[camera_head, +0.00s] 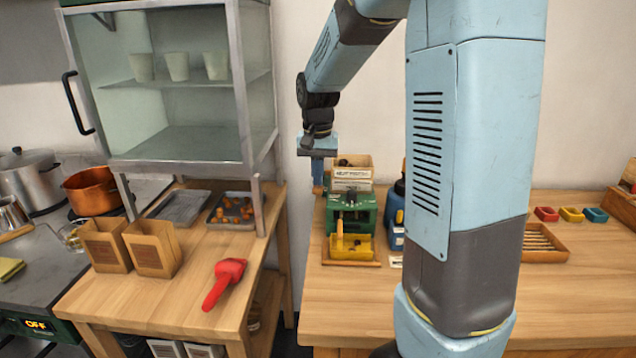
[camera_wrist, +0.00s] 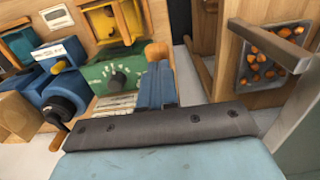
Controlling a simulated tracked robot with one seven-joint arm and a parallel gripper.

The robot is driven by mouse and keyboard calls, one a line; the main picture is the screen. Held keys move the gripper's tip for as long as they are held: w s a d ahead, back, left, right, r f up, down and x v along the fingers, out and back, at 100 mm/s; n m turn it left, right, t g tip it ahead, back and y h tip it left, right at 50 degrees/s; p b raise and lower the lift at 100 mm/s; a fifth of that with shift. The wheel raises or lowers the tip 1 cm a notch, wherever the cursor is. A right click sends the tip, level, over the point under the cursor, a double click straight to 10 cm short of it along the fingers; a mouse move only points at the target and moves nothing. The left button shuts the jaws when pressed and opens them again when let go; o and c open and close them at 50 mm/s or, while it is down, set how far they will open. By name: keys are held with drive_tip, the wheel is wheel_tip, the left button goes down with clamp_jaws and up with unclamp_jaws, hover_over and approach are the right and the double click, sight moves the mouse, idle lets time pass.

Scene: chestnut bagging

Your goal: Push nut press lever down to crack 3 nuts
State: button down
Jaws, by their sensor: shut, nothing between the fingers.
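The green nut press (camera_head: 352,212) stands on a wooden base on the right-hand table, with a yellow tray (camera_head: 358,249) at its front. In the wrist view its green side (camera_wrist: 110,72) shows a dark dial. A short wooden piece, which looks like the lever's end (camera_wrist: 157,51), sticks out beside it. My gripper (camera_head: 318,184) is shut and empty, pointing down at the press's left side. In the wrist view its blue fingers (camera_wrist: 158,78) are close to the wooden piece; I cannot tell if they touch. No nuts can be made out in the press.
A blue device (camera_head: 395,208) stands close to the right of the press. A labelled wooden box (camera_head: 352,172) is behind it. A metal-framed glass cabinet (camera_head: 238,90) rises to the left. The table front (camera_head: 335,305) is clear.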

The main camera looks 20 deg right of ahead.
drive_tip(key=shift+f, duration=0.7)
drive_tip(key=shift+s+f, duration=0.15)
drive_tip(key=shift+f, duration=0.9)
